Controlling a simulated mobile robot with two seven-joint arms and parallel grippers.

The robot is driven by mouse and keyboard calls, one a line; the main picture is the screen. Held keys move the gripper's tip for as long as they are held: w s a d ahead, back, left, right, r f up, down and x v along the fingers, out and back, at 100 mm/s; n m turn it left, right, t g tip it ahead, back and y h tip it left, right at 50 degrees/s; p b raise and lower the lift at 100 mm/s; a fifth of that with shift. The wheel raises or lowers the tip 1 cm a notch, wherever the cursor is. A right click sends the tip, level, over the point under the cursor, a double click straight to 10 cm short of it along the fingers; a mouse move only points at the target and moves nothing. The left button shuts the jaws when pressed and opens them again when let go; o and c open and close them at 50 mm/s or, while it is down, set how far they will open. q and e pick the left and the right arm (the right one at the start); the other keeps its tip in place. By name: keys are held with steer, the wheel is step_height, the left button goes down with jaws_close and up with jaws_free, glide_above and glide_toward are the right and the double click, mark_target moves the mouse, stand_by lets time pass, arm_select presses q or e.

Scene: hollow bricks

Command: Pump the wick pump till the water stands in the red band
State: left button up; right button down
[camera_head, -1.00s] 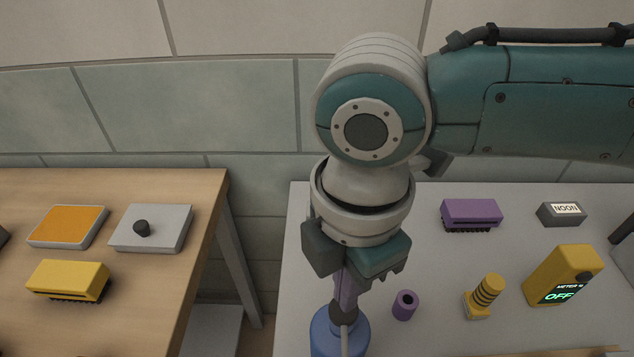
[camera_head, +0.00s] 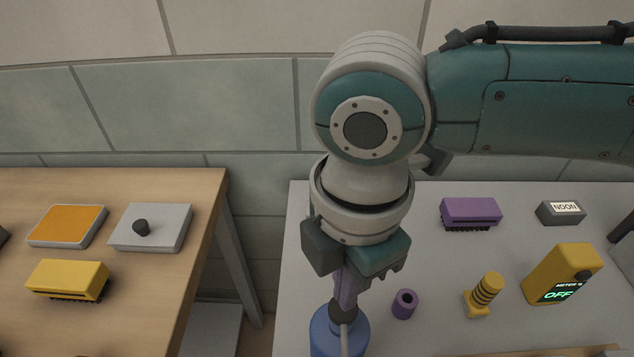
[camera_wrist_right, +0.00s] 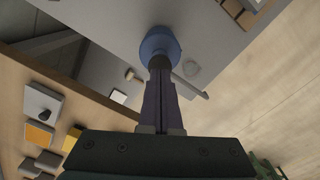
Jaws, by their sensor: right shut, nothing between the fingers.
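The wick pump, a round blue body (camera_head: 323,336) with a dark top, stands at the front of the grey table. A thin grey spout comes off it. My right gripper (camera_head: 344,299) points down onto the dark top, its purple fingers shut with nothing between them. The tips look to be touching the top or just above it. In the right wrist view the shut fingers (camera_wrist_right: 160,78) meet the dark top, with the blue body (camera_wrist_right: 160,43) beyond. I see no red band or water level. My left gripper is out of view.
On the grey table stand a purple brush-like block (camera_head: 470,213), a purple hollow cylinder (camera_head: 404,304), a yellow ribbed post (camera_head: 484,295), a yellow meter reading OFF (camera_head: 562,273) and a NOON block (camera_head: 560,213). A wooden table (camera_head: 130,275) with several items is left, across a gap.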

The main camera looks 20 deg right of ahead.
steer(key=shift+f, duration=0.15)
stand_by(0.4)
steer(key=shift+f+b, duration=1)
steer(key=shift+f, duration=0.35)
steer(key=shift+r, duration=0.1)
steer(key=shift+r+p, duration=0.25)
steer(key=shift+p, duration=0.15)
step_height(320, 180, up, 6)
steer(key=p, duration=0.7)
steer(key=shift+r, duration=0.25)
